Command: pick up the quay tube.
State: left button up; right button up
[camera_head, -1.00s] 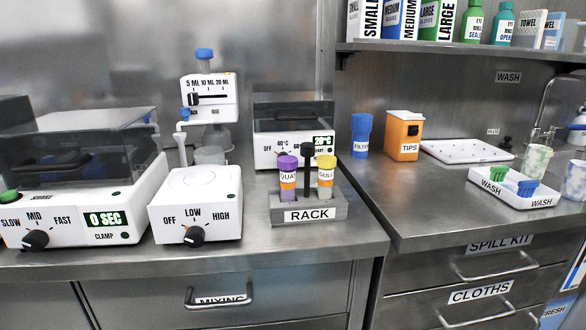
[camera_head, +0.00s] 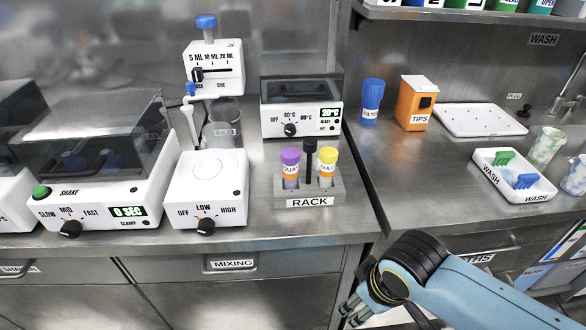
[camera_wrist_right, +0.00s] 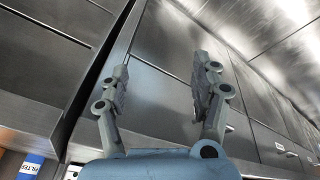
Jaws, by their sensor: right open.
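The quay tube (camera_head: 290,168) appears to be the purple-capped one. Its label is only partly readable, starting with "QUA". It stands upright in the left side of the grey rack (camera_head: 338,197) on the left counter. My right gripper (camera_head: 349,312) is open and empty, low in front of the counter edge, below and in front of the rack. Its two spread fingers (camera_wrist_right: 160,72) also show in the right wrist view, with nothing between them and no tube in sight. My left gripper is not in view.
A yellow-capped tube (camera_head: 327,166) stands upright at the rack's right, with a dark post (camera_head: 310,158) between the tubes. A white mixer (camera_head: 206,190) is left of the rack and a heater (camera_head: 301,118) behind. Bare counter lies right of the rack.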

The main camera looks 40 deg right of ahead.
jog(key=w+r+n+p, duration=0.1)
jog(key=w+r+p, duration=0.1)
jog(key=r, duration=0.6)
jog(key=w+r+p, duration=0.1)
jog(key=r+p, duration=0.2)
jog(key=r, duration=0.5)
notch_tip(320, 180, up, 12)
jog(key=n+g+y+p, duration=0.1)
jog(key=n+g+p, duration=0.2)
jog(key=n, duration=0.9)
send_over(290, 152)
notch_tip(290, 152, down, 5)
jog(key=shift+w+d+f, duration=0.1)
jog(key=shift+d, duration=0.05)
jog(key=f, duration=0.4)
jog(key=shift+s+f+p, duration=0.15)
jog(key=shift+s+p, duration=0.05)
jog(key=shift+p, duration=0.2)
jog(key=shift+f, duration=0.5)
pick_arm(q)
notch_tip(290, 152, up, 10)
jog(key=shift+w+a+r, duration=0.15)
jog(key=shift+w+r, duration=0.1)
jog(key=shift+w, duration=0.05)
pick_arm(e)
grip_shut()
